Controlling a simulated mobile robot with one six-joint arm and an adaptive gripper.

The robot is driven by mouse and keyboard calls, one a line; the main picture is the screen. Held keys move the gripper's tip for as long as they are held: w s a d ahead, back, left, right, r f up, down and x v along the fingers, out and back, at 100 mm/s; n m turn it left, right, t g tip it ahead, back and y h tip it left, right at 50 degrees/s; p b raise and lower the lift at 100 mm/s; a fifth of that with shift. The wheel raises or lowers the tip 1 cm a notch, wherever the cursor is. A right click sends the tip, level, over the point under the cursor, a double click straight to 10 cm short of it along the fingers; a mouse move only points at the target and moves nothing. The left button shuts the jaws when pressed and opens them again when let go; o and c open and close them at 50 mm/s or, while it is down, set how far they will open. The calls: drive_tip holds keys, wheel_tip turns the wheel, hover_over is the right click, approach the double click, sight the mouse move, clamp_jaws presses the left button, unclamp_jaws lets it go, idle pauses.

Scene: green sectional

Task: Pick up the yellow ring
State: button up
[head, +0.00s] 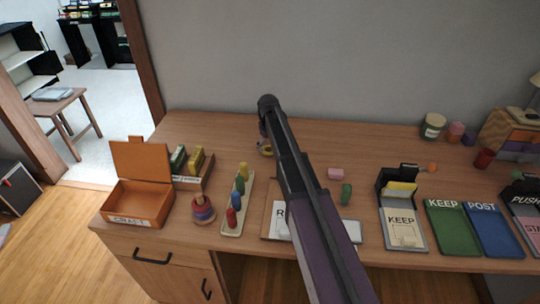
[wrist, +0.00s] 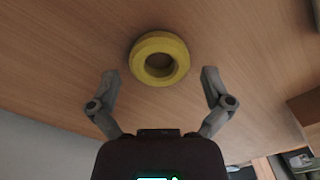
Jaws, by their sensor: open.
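The yellow ring (wrist: 159,40) lies flat on the wooden desk in the wrist view, its hole facing the camera. My gripper (wrist: 158,75) is open and empty, with one finger on each side and the ring just beyond and between the fingertips, apart from them. In the head view a small part of the yellow ring (head: 266,151) shows near the back of the desk, mostly hidden by my arm and gripper.
An orange open box (head: 138,203), a stacking toy (head: 203,210) and a peg board (head: 232,222) stand left of my arm. A pink block (head: 335,174), a green piece (head: 347,194) and green and blue trays (head: 495,232) lie to the right. The back left of the desk is clear.

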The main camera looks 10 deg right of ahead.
drive_tip(key=shift+f+b, duration=0.45)
drive_tip(key=shift+f, duration=0.25)
drive_tip(key=c, duration=0.7)
